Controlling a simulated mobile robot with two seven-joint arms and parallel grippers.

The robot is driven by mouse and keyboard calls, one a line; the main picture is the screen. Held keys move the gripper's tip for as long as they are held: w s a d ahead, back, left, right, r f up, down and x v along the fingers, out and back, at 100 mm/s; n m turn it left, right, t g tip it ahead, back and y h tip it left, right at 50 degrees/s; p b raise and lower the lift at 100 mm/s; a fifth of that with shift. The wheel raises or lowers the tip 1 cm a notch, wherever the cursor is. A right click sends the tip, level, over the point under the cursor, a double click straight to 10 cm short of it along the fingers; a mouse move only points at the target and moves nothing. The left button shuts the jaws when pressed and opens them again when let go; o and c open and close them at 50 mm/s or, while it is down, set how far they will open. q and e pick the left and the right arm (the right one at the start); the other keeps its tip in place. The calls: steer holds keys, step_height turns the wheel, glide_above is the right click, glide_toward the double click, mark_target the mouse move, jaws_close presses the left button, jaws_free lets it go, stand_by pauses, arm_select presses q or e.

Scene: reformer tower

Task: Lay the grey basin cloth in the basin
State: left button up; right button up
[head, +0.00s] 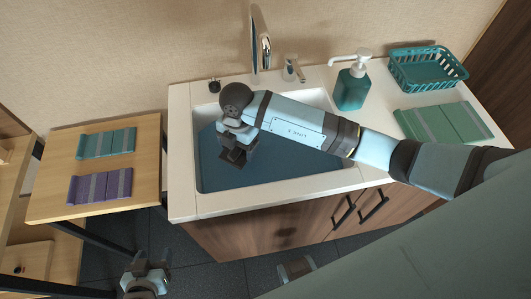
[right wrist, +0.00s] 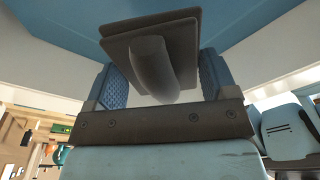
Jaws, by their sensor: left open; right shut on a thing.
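My right gripper (head: 235,140) is inside the outline of the basin (head: 290,172), over its left part. It is shut on the dark grey basin cloth (head: 232,157). In the right wrist view the cloth (right wrist: 150,45) looks like flat, stacked square layers with a thick rounded ridge between the fingers (right wrist: 165,85). The blue basin floor (right wrist: 235,25) is behind it. I cannot tell whether the cloth touches the floor. My left gripper (head: 147,277) is open and empty, low in front of the wooden side table and left of the cabinet. My right arm hides part of the basin.
A faucet (head: 265,50) rises behind the basin. A teal soap bottle (head: 352,88), a teal basket (head: 428,70) and a green striped cloth (head: 443,124) are on the right of the counter. Teal (head: 106,143) and purple (head: 100,186) cloths lie on the side table (head: 50,205).

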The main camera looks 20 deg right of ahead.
steer(key=shift+a+f+m, duration=0.1)
steer(key=shift+f+m, duration=0.2)
steer(key=shift+m, duration=0.1)
step_height(320, 180, down, 10)
steer(key=shift+r, duration=0.25)
steer(key=shift+f, duration=0.15)
steer(key=o, duration=0.8)
steer(key=r, duration=0.4)
steer(key=d+r, duration=0.1)
steer(key=r, duration=0.7)
steer(key=shift+w+d+r, duration=0.15)
steer(key=shift+w, duration=0.25)
